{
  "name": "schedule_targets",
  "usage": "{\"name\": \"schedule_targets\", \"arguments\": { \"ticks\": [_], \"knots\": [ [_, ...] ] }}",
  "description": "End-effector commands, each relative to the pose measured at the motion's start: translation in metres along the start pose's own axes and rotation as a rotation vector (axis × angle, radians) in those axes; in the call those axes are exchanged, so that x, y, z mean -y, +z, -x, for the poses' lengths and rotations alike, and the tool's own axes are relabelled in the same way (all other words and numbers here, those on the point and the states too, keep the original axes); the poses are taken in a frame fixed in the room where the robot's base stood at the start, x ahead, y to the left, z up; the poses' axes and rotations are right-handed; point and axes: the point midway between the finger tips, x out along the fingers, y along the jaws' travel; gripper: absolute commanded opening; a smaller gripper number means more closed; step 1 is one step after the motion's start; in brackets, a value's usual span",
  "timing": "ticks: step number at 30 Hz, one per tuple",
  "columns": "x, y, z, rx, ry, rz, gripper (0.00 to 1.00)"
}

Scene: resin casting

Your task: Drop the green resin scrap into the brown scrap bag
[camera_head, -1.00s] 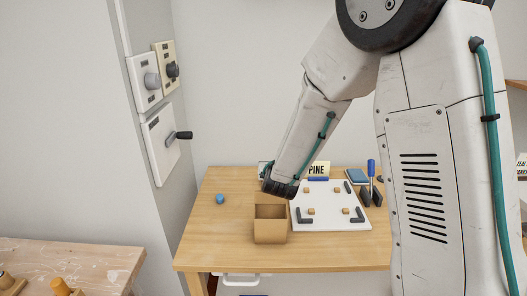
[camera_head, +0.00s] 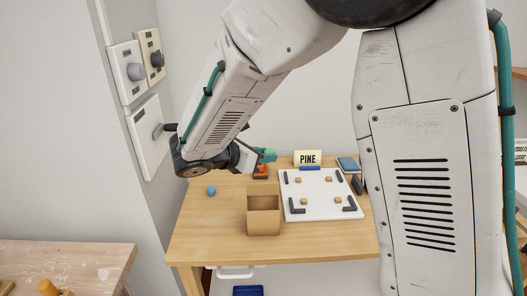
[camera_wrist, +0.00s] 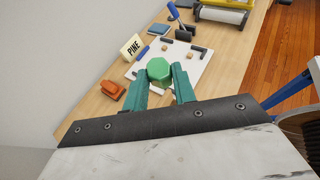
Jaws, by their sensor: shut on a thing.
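The green resin scrap (camera_wrist: 159,70) is a small faceted block held between the teal fingers of my gripper (camera_wrist: 161,82) in the wrist view. In the head view my gripper (camera_head: 267,155) points right, above the back of the table, and the scrap cannot be told apart from the teal fingers. The brown scrap bag (camera_head: 263,223) stands open-topped and upright near the table's front. In the picture my gripper is above and behind the bag. The bag does not show in the wrist view.
A white board (camera_head: 320,209) with small wooden blocks and dark corner pieces lies right of the bag. A PINE sign (camera_head: 308,158), an orange object (camera_head: 261,172) and a blue block (camera_head: 347,163) are at the back. A blue ball (camera_head: 211,190) lies left.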

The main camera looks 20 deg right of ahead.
Motion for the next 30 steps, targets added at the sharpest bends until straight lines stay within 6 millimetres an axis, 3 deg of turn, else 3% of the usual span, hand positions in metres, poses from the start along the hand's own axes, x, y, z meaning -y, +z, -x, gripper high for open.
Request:
{"name": "schedule_targets", "arguments": {
  "ticks": [12, 24, 25, 27, 30],
  "knots": [
    [0.000, -0.041, -0.018, 0.001, 0.001, 0.002, 0.05],
    [0.000, -0.047, -0.020, 0.000, 0.003, 0.000, 0.05],
    [0.000, -0.047, -0.020, 0.000, 0.003, 0.000, 0.32],
    [0.000, -0.047, -0.020, 0.000, 0.003, 0.000, 0.52],
    [0.000, -0.047, -0.020, 0.000, 0.003, 0.000, 0.52]
  ]
}}
